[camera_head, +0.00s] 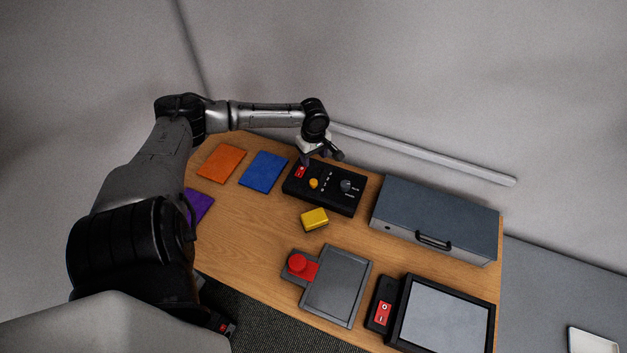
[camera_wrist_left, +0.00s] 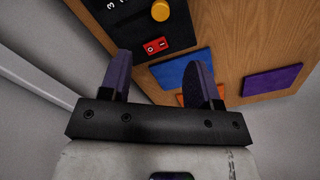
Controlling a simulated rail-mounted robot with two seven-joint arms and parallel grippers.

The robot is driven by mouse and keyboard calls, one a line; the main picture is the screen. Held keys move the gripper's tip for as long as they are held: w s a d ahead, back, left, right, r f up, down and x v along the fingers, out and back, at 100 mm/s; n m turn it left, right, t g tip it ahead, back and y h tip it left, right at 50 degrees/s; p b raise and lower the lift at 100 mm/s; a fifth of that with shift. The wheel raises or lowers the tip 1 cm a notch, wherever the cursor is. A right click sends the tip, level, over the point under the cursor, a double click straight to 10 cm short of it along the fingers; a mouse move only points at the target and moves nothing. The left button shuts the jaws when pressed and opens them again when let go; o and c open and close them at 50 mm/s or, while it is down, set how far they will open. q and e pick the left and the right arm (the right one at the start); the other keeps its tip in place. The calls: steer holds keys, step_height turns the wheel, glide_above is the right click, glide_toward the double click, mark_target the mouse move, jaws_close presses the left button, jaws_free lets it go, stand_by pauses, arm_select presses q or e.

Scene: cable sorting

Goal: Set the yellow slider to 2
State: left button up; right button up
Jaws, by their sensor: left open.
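The black control box (camera_head: 345,198) lies on the wooden table and carries the round yellow slider knob (camera_head: 314,183), a column of small marks beside it, a red switch (camera_head: 301,172) and a grey dial (camera_head: 346,186). The marks are too small to read the knob's setting. In the left wrist view the yellow knob (camera_wrist_left: 160,11) is at the top edge, near a digit 3. My left gripper (camera_head: 305,159) is above the box's far left corner, by the red switch. Its two purple fingers (camera_wrist_left: 162,64) are apart and empty. My right gripper is out of view.
A yellow block (camera_head: 314,219) lies in front of the box. A grey case (camera_head: 437,215) stands to its right. Orange (camera_head: 222,163) and blue (camera_head: 263,171) mats lie to its left. A red-button panel (camera_head: 336,286) and a screen (camera_head: 447,315) are nearer.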

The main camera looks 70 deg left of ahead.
mark_target(314, 181)
arm_select(q)
step_height(314, 181, down, 13)
steer(key=shift+f+b, duration=0.15)
steer(key=shift+b, duration=0.5)
steer(key=shift+c, duration=0.3)
jaws_close()
